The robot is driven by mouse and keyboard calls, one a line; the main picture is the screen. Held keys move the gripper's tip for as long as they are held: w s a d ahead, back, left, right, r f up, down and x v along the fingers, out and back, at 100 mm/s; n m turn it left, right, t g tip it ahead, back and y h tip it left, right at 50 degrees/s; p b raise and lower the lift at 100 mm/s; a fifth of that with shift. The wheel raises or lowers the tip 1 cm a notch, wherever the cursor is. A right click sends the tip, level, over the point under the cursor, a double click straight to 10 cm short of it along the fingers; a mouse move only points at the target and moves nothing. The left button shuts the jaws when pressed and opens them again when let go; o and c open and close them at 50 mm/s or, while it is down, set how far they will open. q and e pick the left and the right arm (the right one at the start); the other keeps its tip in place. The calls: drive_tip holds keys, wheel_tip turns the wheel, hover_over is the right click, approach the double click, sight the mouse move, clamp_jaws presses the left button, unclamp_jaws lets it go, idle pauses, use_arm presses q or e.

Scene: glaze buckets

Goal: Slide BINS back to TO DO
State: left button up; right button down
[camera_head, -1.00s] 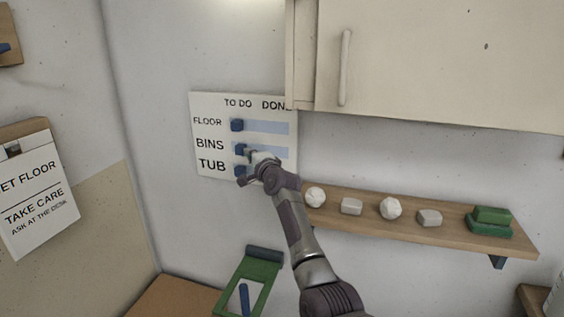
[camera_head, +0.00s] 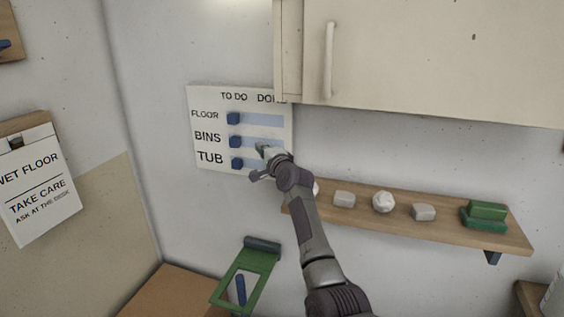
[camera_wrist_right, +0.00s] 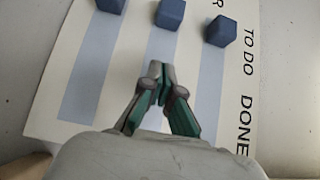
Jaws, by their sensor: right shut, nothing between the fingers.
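The white chore board (camera_head: 212,150) on the wall has rows FLOOR, BINS and TUB under TO DO and DONE. The blue BINS block (camera_head: 235,142) sits at the TO DO end of its pale blue track, in line with the FLOOR block (camera_head: 233,118) and TUB block (camera_head: 236,162). In the wrist view the BINS block (camera_wrist_right: 170,14) is the middle one. My right gripper (camera_head: 263,150) is shut and empty, apart from the block on its DONE side. Its fingertips (camera_wrist_right: 160,72) show over the middle track. My left gripper is out of view.
A cream cupboard (camera_head: 430,60) overhangs the board's upper right corner. A wooden shelf (camera_head: 400,222) with pale lumps and green blocks lies to the right of my right arm. A green frame (camera_head: 260,272) is below the board.

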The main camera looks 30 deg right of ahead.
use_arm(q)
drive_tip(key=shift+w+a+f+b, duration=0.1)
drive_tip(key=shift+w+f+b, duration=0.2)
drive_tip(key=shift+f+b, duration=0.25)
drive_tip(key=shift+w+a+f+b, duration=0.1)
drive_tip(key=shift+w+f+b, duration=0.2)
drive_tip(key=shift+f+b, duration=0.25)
use_arm(e)
drive_tip(key=s+a, duration=0.1)
drive_tip(key=s, duration=0.6)
drive_tip(key=shift+s+a+f, duration=0.25)
drive_tip(key=shift+s+a, duration=0.05)
drive_tip(key=shift+s, duration=0.05)
drive_tip(key=shift+s+d, duration=0.1)
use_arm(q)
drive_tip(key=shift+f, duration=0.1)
